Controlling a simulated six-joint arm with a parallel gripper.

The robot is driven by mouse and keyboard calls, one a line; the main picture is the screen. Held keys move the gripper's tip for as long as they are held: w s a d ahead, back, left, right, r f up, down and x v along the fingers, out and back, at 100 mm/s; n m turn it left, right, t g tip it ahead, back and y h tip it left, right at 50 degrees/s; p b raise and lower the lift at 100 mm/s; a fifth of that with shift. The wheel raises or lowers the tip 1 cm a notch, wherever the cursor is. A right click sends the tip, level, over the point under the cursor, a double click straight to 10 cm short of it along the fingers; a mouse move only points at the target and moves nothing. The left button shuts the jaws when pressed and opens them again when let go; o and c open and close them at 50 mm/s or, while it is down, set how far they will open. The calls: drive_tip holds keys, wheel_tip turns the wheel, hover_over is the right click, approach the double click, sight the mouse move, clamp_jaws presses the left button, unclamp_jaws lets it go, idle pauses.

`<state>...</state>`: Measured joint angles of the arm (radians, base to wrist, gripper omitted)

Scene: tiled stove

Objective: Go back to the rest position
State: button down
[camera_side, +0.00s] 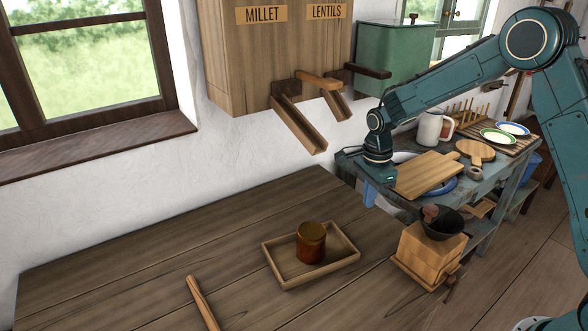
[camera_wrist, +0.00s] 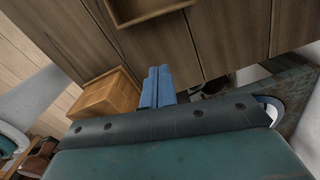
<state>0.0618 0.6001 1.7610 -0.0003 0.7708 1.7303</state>
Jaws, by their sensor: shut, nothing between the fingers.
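My gripper (camera_side: 369,197) hangs at the end of my teal arm, fingers down, by the right end of the wooden table (camera_side: 130,255). In the wrist view its blue fingers (camera_wrist: 157,84) are together with nothing between them. They are apart from the tray and the jar. An amber jar with a brownish lid (camera_side: 311,242) stands upright in a shallow wooden tray (camera_side: 283,283) on the table. The tray's edge also shows at the top of the wrist view (camera_wrist: 150,14).
A wooden grinder (camera_side: 428,255) with a dark bowl stands right of the tray. A wooden dispenser (camera_side: 245,60) labelled MILLET and LENTILS, with chutes, hangs on the wall. A side table with boards (camera_side: 428,174), a white jug (camera_side: 429,128) and plates stands behind my gripper. A wooden stick (camera_side: 203,303) lies in front.

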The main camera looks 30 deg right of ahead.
drive_tip(key=s+a+r+n+t, duration=0.25)
drive_tip(key=s+r+n, duration=0.85)
drive_tip(key=r, duration=0.6)
drive_tip(key=s+r+n+t, duration=0.3)
drive_tip(key=s+n, duration=0.6)
drive_tip(key=s, duration=0.9)
drive_tip(key=shift+s+a+n, duration=0.2)
drive_tip(key=shift+s+n, duration=0.05)
drive_tip(key=shift+n, duration=0.05)
